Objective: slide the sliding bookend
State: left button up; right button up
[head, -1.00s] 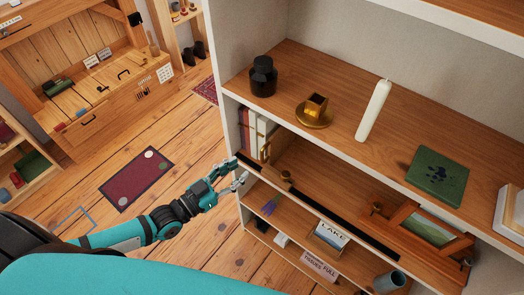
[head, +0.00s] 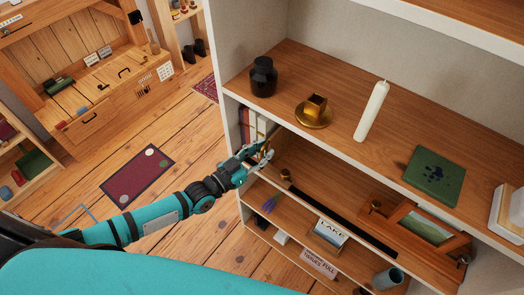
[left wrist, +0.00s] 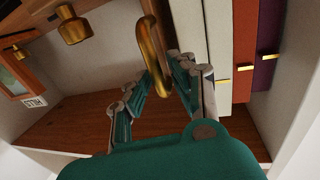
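The brass loop handle (left wrist: 150,50), which I take to be on the sliding bookend, hangs between the fingertips of my left gripper (left wrist: 155,85) in the left wrist view. The fingers are spread, with the loop's lower end between them; I cannot tell if they touch it. In the head view my left gripper (head: 265,156) is at the left end of the middle shelf, in front of the upright books (head: 251,124). It hides most of the bookend there. The books also show in the left wrist view (left wrist: 258,55). My right gripper is out of view.
A black rail (head: 342,220) runs along the shelf front. A brass knob (head: 286,174) stands right of my gripper, and a wooden picture frame (head: 430,228) farther right. The shelf above holds a black jar (head: 263,78) and a candle (head: 372,110).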

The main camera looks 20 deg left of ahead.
pick_arm(q)
grip_shut()
jog(key=d, duration=0.2)
jog(key=s+d+p, duration=0.1)
jog(key=d, duration=0.1)
jog(key=s+d+p, duration=0.1)
jog(key=d, duration=0.1)
jog(key=shift+s+d+r, duration=0.1)
jog(key=shift+s+d, duration=0.1)
jog(key=shift+d, duration=0.15)
jog(key=s+d+p, duration=0.1)
jog(key=s+d, duration=0.2)
jog(key=d, duration=0.7)
jog(key=shift+s+f, duration=0.2)
jog(key=shift+s, duration=0.15)
jog(key=shift+o, duration=1.5)
grip_release()
